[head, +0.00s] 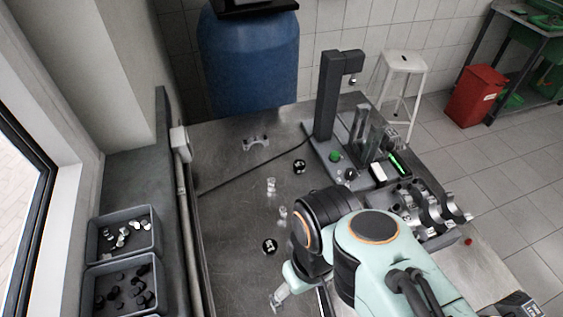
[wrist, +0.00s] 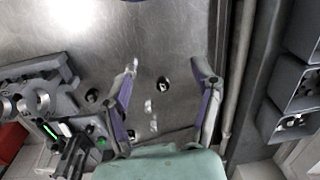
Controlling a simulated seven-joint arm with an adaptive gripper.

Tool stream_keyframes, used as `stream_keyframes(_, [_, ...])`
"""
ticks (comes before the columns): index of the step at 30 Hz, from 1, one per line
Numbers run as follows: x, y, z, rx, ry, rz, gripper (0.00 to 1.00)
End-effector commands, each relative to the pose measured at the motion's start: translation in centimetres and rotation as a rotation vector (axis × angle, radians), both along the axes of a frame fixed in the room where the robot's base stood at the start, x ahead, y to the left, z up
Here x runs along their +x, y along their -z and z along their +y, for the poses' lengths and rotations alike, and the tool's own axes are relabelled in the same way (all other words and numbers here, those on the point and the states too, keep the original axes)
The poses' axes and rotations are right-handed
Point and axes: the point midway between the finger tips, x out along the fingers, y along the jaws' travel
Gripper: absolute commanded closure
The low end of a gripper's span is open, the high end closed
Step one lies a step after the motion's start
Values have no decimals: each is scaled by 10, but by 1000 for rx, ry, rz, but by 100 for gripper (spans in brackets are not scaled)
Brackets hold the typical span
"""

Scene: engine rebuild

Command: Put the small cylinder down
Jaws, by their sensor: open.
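Two small silvery cylinders stand apart on the metal bench in the head view, one farther back (head: 271,184) and one nearer (head: 282,213). In the wrist view they show as pale pieces, (wrist: 153,125) and (wrist: 148,106), seen between the spread fingers and clear of both. I cannot tell which one is the task's cylinder. My gripper (wrist: 163,70) is open, with nothing held between its fingers. A bright piece (wrist: 131,66) shows at the left fingertip; whether it touches the finger is unclear. In the head view my arm hides most of the gripper.
Black round parts lie on the bench, one near (head: 269,246) and one farther back (head: 299,166). A grey fixture with a column (head: 326,95) and a crankshaft-like part (head: 435,208) stand right. Two grey bins (head: 125,262) sit left beyond a rail. The bench's back left is mostly clear.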

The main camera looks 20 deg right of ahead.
Motion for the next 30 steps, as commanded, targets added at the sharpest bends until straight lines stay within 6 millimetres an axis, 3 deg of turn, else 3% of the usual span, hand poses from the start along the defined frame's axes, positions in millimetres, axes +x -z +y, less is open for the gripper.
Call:
stream_keyframes(11, [6, 0, 0, 3, -78, -32, 37])
stream_keyframes(14, [31, -10, -1, 2, -199, -151, 37])
stream_keyframes(15, [48, -14, -6, 6, -243, -194, 37])
stream_keyframes(19, [91, -7, -18, 10, -347, -217, 37])
stream_keyframes(23, [126, 17, -30, -6, -425, -179, 37])
stream_keyframes(27, [157, 64, -46, -57, -506, -75, 37])
stream_keyframes(30, [166, 104, -58, -112, -549, 38, 37])
